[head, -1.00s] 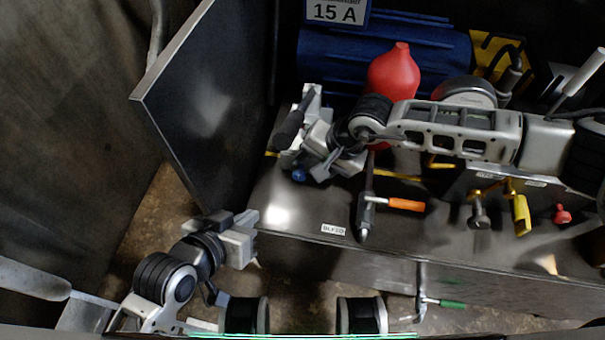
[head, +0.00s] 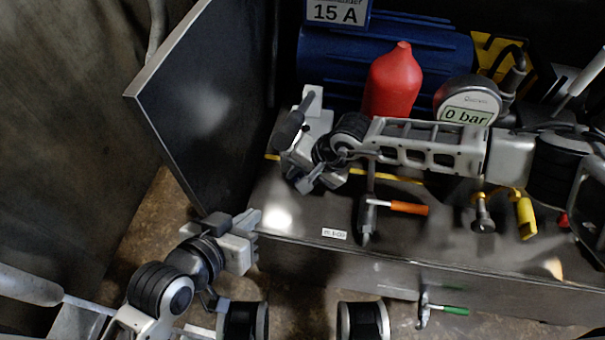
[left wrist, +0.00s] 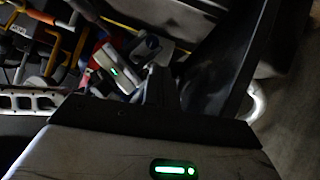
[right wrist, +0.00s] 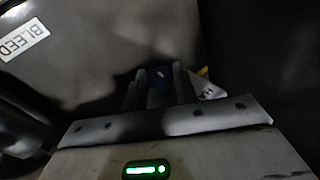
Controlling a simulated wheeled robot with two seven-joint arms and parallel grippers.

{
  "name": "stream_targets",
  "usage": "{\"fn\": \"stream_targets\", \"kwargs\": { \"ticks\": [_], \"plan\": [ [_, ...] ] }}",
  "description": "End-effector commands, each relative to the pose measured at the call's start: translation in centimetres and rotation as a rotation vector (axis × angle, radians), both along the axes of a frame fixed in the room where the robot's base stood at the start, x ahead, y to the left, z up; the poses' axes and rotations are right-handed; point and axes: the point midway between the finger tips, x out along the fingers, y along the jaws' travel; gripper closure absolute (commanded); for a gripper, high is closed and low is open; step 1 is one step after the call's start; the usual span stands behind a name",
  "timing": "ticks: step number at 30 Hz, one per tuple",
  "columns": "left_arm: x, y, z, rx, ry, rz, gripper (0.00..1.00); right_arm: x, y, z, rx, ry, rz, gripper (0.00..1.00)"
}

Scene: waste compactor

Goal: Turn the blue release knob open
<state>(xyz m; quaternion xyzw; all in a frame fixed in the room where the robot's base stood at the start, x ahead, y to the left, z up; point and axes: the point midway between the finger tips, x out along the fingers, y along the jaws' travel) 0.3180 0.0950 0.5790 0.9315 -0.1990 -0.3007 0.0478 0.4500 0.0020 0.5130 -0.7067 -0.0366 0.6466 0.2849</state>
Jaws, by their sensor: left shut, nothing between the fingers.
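The blue release knob (right wrist: 159,77) shows in the right wrist view, between the two fingers of my right gripper (right wrist: 158,88). The fingers stand apart on either side of it, and I cannot tell whether they touch it. In the head view my right gripper (head: 312,182) is low over the left end of the dark bench and hides the knob. My left gripper (head: 248,228) is shut and empty, left of the bench's front edge. A blue spot (left wrist: 150,42) beside the right gripper in the left wrist view may be the knob.
A dark panel (head: 200,105) stands at the left. A red bottle-shaped part (head: 392,82) and a gauge reading 0 bar (head: 468,100) are behind my right arm. An orange-handled lever (head: 395,207), a BLEED label (head: 335,233) and a yellow handle (head: 525,215) are on the bench.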

Motion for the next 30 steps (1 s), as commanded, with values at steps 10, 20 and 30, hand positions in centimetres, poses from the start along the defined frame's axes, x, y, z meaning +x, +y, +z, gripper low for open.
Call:
{"fn": "stream_targets", "kwargs": {
  "ticks": [10, 20, 30],
  "plan": [
    [0.5, -1.1, 1.9, -0.103, -0.217, -0.014, 1.0, -0.2, -0.6, -1.6, 0.234, -0.041, -0.002, 0.94],
    [1.4, -2.6, 4.7, -0.386, -0.347, -0.007, 1.0, -0.2, -0.8, -1.6, 0.437, -0.081, -0.001, 0.94],
    [1.6, -2.8, 6.4, -0.46, -0.39, -0.013, 1.0, -0.3, -0.9, -0.9, 0.483, -0.091, 0.001, 0.94]
  ]
}}
